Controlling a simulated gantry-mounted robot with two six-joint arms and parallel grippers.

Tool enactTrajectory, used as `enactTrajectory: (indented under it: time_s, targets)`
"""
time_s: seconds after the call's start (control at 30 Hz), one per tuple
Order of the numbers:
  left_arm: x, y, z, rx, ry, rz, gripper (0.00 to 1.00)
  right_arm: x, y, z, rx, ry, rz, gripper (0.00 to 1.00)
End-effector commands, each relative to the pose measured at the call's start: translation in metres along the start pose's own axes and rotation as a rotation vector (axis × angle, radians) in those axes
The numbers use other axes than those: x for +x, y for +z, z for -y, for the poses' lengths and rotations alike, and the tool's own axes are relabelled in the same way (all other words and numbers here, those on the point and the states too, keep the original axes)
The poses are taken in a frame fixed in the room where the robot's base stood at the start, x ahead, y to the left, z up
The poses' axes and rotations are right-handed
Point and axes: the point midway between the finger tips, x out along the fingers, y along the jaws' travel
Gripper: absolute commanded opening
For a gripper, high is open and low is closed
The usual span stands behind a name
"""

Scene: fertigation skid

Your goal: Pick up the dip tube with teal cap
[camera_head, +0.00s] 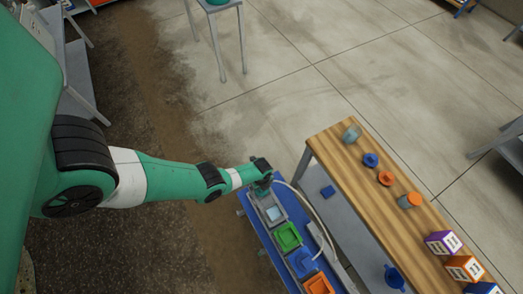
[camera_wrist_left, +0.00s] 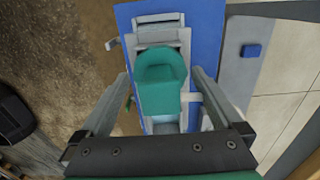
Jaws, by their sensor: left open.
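The teal cap (camera_wrist_left: 161,80) shows in the left wrist view as a rounded teal block over a grey fixture. The tube below it is mostly hidden, and I cannot tell how far down it goes. My left gripper (camera_head: 266,186) is at the far end of the blue skid (camera_head: 262,233) in the head view. Its two fingers are apart, one on each side of the teal cap in the wrist view, with gaps visible on both sides. In the head view the arm and gripper largely cover the cap. My right gripper is not in view.
Grey, green (camera_head: 288,236), blue and orange (camera_head: 319,285) bins line the skid beside a pale hose (camera_head: 322,229). A wooden bench (camera_head: 352,178) to the right carries jars, caps and several coloured boxes (camera_head: 443,243). The floor beyond is mostly clear.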

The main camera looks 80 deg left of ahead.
Motion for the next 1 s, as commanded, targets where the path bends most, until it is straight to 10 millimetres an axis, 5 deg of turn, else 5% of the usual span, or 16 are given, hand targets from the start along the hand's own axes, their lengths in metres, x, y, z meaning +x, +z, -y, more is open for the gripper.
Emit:
enactTrajectory:
  time_s: [0.03, 0.3, 0.87, 1.0]
  targets:
    - [0.0150, 0.0002, 0.0000, -0.001, 0.000, 0.000, 1.00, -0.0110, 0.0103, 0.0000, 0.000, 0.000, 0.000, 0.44]
    - [0.0135, 0.0002, 0.0001, 0.000, 0.000, 0.000, 1.00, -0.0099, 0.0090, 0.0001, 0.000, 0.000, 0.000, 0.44]
    - [0.0135, 0.0002, 0.0001, 0.000, 0.000, 0.000, 0.01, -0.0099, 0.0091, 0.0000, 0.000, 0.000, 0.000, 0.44]
    - [0.0134, 0.0002, 0.0002, 0.000, -0.001, 0.000, 0.00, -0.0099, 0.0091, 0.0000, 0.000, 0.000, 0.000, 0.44]
